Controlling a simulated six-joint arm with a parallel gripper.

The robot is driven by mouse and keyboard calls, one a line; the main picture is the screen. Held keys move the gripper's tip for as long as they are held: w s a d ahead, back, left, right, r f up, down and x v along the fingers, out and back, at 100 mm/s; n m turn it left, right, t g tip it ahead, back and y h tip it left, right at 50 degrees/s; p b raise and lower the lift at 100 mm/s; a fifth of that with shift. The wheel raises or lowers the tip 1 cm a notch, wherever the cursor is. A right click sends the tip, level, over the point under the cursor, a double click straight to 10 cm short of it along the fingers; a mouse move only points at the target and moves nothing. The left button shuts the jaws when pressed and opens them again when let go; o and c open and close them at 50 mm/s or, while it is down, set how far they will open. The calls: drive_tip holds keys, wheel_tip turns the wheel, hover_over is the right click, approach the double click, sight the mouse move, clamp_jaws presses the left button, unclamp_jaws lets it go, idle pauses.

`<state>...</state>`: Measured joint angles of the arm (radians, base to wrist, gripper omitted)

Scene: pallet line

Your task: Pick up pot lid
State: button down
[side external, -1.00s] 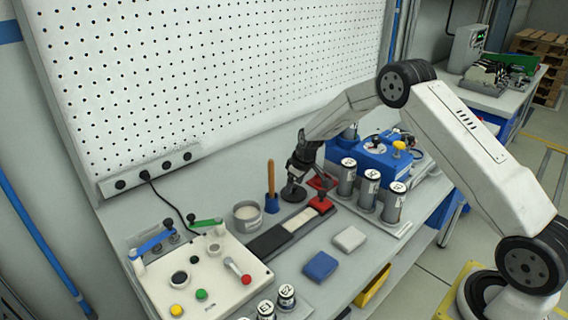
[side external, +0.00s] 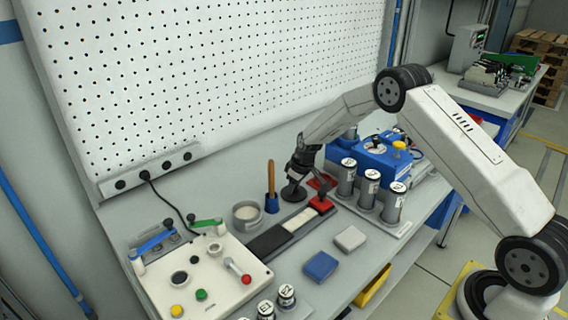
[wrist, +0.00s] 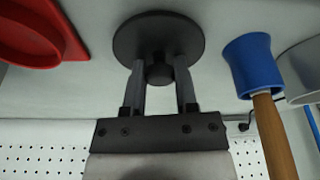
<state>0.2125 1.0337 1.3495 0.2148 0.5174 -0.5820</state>
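The pot lid is a dark round disc with a short knob in its middle. It shows in the side external view (side external: 292,193) on the bench, between the blue holder and the red pieces. In the wrist view the lid (wrist: 127,40) faces me, and its knob sits between my fingertips. My gripper (wrist: 159,73) is shut on the knob, with one finger against each side. In the side external view my gripper (side external: 297,178) is right above the lid. I see no clear gap between lid and bench.
A blue holder (side external: 271,204) with a wooden handle and a grey pot (side external: 247,214) stand left of the lid. A red block (side external: 321,204) and grey cylinders (side external: 367,190) are to the right. A control panel (side external: 225,275) lies at front left.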

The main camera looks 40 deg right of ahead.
idle(0.3)
drive_tip(key=shift+r, duration=0.75)
drive_tip(key=s+a+r, duration=0.2)
drive_tip(key=s+r, duration=0.9)
drive_tip(key=s, duration=0.3)
drive_tip(key=shift+r, duration=0.25)
drive_tip(key=shift+a, duration=0.1)
drive_tip(key=shift+w+r, duration=0.1)
